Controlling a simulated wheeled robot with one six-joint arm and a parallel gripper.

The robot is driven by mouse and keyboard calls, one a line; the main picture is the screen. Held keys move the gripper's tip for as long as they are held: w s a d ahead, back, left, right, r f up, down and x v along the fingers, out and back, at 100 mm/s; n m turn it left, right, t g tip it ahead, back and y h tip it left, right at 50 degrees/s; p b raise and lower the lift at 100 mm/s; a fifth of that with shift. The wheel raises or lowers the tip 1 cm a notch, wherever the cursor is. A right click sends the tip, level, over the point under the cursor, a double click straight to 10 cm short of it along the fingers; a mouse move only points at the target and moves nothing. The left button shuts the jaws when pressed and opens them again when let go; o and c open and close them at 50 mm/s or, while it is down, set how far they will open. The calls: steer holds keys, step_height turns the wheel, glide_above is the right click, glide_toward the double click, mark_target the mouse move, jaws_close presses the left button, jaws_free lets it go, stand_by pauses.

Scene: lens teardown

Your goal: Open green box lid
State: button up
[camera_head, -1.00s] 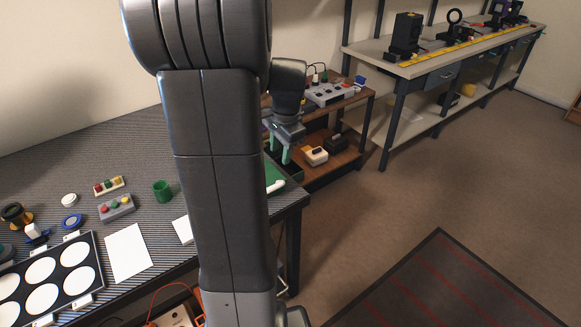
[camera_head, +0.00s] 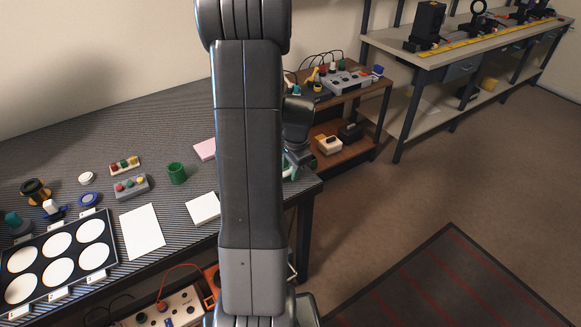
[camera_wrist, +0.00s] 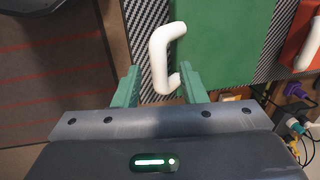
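The green box lid (camera_wrist: 222,40) fills the upper middle of the wrist view. Its white bent handle (camera_wrist: 160,58) sticks out beyond the lid's left edge. My gripper (camera_wrist: 158,70) has two green fingers spread apart, one on each side of the handle. The handle's lower end is close to the right finger; I cannot tell whether they touch. In the head view my gripper (camera_head: 291,168) is at the right end of the striped table, partly behind my arm, which hides most of the green box.
A red box (camera_wrist: 303,45) with a white handle stands right of the green one. The striped table (camera_head: 120,120) holds a green cup (camera_head: 177,173), a white sheet (camera_head: 142,231) and a lens tray (camera_head: 20,283). A brown shelf (camera_head: 345,150) stands behind.

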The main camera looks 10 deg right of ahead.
jaws_close()
